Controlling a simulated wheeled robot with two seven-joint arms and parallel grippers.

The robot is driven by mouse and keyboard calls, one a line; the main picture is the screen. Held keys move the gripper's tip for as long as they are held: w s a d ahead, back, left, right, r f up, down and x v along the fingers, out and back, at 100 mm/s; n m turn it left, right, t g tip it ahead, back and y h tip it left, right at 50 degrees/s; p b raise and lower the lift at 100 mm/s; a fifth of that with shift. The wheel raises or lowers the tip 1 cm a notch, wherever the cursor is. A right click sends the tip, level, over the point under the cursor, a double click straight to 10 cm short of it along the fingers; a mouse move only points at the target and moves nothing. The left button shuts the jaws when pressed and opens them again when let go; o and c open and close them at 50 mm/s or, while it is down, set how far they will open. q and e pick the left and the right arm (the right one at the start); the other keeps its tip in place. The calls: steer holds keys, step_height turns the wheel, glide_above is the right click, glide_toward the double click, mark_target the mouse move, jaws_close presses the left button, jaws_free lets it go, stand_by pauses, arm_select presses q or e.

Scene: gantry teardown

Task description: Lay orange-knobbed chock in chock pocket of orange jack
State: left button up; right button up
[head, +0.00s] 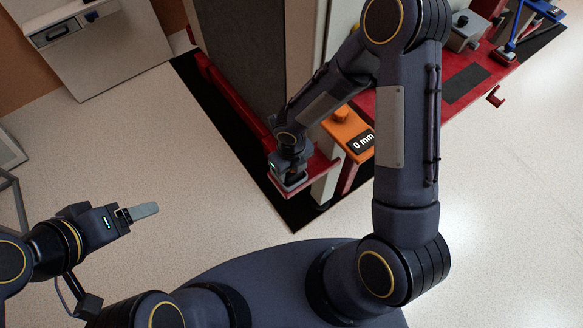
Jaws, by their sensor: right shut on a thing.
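My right gripper (292,181) points down at the near corner of the red base frame, just left of the orange jack. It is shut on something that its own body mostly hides. A dark grey block edge shows at the fingers, which fits the chock, but no orange knob is visible there. The orange jack (341,131) has an orange knob on top and a display reading "0 mm". I cannot make out its chock pocket. My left gripper (145,211) is at the lower left, over open floor, well apart from the jack. Its fingers are seen edge-on, so its opening is unclear.
A tall grey column (243,50) rises behind the red frame (239,107). A black mat (205,88) lies under it. A grey cabinet (110,62) stands at the upper left. Red base parts and a blue item (533,12) are at the upper right.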

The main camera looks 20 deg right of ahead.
steer(key=shift+s+f, duration=0.1)
steer(key=shift+f, duration=0.3)
steer(key=o, duration=1.4)
steer(key=shift+d, duration=0.1)
steer(key=shift+o, duration=0.7)
step_height(320, 180, up, 7)
steer(key=p, duration=0.3)
steer(key=shift+r, duration=0.8)
